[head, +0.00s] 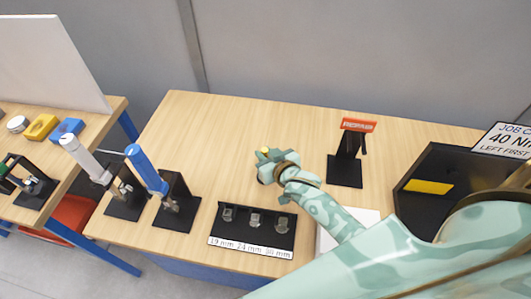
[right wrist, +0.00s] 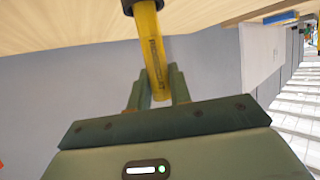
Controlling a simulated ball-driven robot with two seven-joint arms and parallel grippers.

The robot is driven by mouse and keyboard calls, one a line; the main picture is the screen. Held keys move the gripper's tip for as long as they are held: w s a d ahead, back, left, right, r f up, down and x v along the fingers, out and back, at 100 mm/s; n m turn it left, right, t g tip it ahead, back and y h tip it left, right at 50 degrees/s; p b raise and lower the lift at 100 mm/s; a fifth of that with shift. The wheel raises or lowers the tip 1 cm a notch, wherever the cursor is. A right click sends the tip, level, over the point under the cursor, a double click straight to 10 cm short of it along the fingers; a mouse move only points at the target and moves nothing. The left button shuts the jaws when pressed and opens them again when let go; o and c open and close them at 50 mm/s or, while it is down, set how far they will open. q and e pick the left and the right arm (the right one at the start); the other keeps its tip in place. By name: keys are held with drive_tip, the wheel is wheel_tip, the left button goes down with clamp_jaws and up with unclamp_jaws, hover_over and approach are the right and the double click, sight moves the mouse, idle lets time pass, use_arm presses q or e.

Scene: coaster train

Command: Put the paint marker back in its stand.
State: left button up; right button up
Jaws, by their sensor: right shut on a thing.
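The paint marker (right wrist: 150,45) is yellow with a dark end, and it lies between the fingers of my right gripper in the right wrist view. My right gripper (right wrist: 157,88) is shut on it. In the head view my right gripper (head: 268,168) is over the middle of the table, with a small yellow end of the marker (head: 264,150) showing above it. A black stand (head: 344,171) with a red sign on top stands to the right of the gripper. I cannot tell whether it is the marker's stand. My left gripper is not in view.
A black socket holder (head: 254,226) with labelled sizes lies at the front edge. Blue-handled (head: 145,168) and white-handled (head: 84,158) tools stand at left. A black tray (head: 420,205) with a yellow piece is at right. The table's back left is clear.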

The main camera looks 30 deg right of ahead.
drive_tip(key=o, duration=1)
